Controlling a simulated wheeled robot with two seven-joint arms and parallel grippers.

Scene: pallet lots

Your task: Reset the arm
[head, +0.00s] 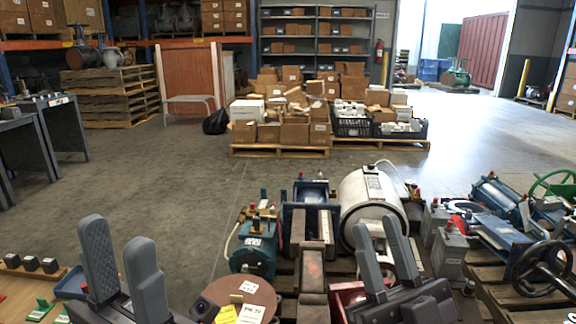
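My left gripper (116,236) shows at the lower left of the head view, its two grey fingers pointing up with a clear gap between them. Nothing is held in it. My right gripper (377,228) shows at the lower middle right, in front of the machinery parts. Its two grey fingers are also apart, and I see nothing held between them. The lower parts of both arms are cut off by the bottom edge of the picture.
Valves and motors, including a teal motor (258,248) and a white cylinder (372,205), crowd the near right on pallets. A black handwheel (545,268) stands at far right. Small blocks (31,263) sit at lower left. Boxes (295,132) stand beyond open grey floor (140,180).

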